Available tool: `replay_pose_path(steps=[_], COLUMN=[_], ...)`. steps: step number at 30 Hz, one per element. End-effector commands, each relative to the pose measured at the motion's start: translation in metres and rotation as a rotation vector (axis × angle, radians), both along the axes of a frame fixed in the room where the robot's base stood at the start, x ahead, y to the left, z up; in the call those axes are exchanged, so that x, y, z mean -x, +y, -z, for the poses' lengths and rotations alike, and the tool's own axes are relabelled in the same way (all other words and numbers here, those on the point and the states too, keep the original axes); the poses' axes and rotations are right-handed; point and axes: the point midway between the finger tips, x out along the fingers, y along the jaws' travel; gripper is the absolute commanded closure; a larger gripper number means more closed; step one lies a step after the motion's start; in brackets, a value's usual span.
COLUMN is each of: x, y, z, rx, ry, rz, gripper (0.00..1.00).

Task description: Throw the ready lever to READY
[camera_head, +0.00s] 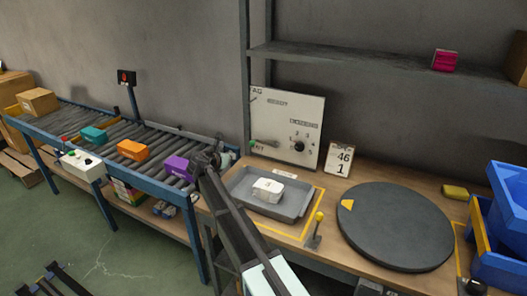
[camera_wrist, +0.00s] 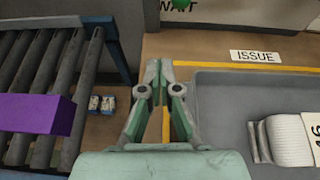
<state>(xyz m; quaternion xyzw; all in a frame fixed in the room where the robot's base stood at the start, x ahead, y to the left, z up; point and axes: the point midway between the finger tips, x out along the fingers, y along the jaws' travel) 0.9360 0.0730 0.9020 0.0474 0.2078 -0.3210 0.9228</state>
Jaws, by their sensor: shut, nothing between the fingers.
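A white panel (camera_head: 300,120) stands upright at the back of the bench. At its lower left edge is a small green knob (camera_head: 253,143), beside partly legible lettering. In the wrist view the green knob (camera_wrist: 181,4) shows at the top edge by the word WAIT, so the lever appears to be at WAIT. Letters that may be part of READY show at the panel's upper left. My gripper (camera_wrist: 161,78) is shut and empty, in front of the panel and apart from the knob. In the head view my arm's dark end partly hides it.
A grey tray (camera_head: 232,187) with a white item (camera_head: 268,190) lies right of my gripper. A yellow-knobbed lever (camera_head: 318,217) and a dark turntable (camera_head: 395,225) stand further right. The conveyor (camera_head: 150,173) with a purple box (camera_head: 179,167) is left. A shelf (camera_head: 360,58) hangs above.

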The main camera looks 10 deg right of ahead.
Motion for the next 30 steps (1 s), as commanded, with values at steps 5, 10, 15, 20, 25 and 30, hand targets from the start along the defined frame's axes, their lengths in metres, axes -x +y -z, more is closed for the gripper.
replay_pose_path(steps=[5,10,15,20,25,30], x=[0.003,0.004,0.003,-0.001,-0.015,-0.034], y=[-0.012,-0.014,-0.014,-0.017,-0.029,-0.048], z=[-0.017,-0.019,-0.019,-0.016,-0.009,0.002], rx=[0.085,0.098,0.096,0.095,0.095,0.094], ry=[0.053,0.062,0.060,0.060,0.060,0.060], rz=[0.022,0.025,0.024,0.026,0.026,0.026], gripper=[1.00,1.00,1.00,1.00,1.00,1.00])
